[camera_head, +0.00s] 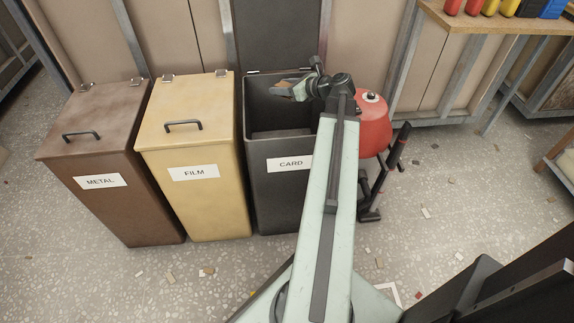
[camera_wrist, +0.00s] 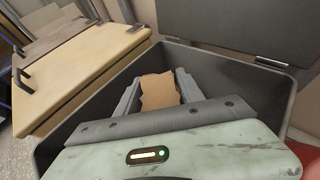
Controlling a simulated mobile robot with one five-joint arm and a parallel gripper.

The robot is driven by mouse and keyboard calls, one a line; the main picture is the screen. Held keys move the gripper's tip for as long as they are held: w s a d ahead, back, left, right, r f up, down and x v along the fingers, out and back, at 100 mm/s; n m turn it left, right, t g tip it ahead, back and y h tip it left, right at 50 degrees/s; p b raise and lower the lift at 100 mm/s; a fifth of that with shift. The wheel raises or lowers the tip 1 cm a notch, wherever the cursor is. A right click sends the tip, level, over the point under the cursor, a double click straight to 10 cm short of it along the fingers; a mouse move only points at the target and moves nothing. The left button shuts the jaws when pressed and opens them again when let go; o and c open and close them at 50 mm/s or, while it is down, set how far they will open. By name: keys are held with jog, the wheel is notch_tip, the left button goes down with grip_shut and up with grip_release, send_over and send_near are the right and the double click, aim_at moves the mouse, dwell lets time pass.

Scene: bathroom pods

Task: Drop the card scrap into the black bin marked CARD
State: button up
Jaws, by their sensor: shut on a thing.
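The black bin marked CARD (camera_head: 258,190) stands open, its lid (camera_head: 275,38) raised against the wall behind. My gripper (camera_head: 284,90) is over the bin's mouth. In the wrist view, my gripper (camera_wrist: 158,90) is shut on the brown card scrap (camera_wrist: 159,92), which sits between its two fingers. In the head view the scrap (camera_head: 280,87) shows only as a small tan patch at the fingertips. The bin's dark inner walls (camera_wrist: 215,66) surround the gripper in the wrist view. The bin's floor is mostly hidden.
To the left stand a yellow bin marked FILM (camera_head: 193,192) and a brown bin marked METAL (camera_head: 115,195), both with lids shut. A red rounded object (camera_head: 374,130) is right of the CARD bin. A workbench (camera_head: 485,22) is at the back right. Small scraps litter the floor.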

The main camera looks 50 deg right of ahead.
notch_tip(320, 180, down, 3)
jog(key=shift+r+b, duration=0.15)
jog(key=shift+b, duration=0.65)
jog(key=shift+r, duration=0.1)
jog(key=o, duration=1.4)
jog(key=shift+s+r+p, duration=0.2)
jog(key=shift+s+p, duration=0.05)
jog(key=shift+p, duration=0.05)
jog(key=p+v, duration=0.2)
jog(key=v, duration=0.4)
jog(key=shift+s+r, duration=0.1)
jog(key=shift+s+p, duration=0.3)
jog(key=shift+s, duration=0.2)
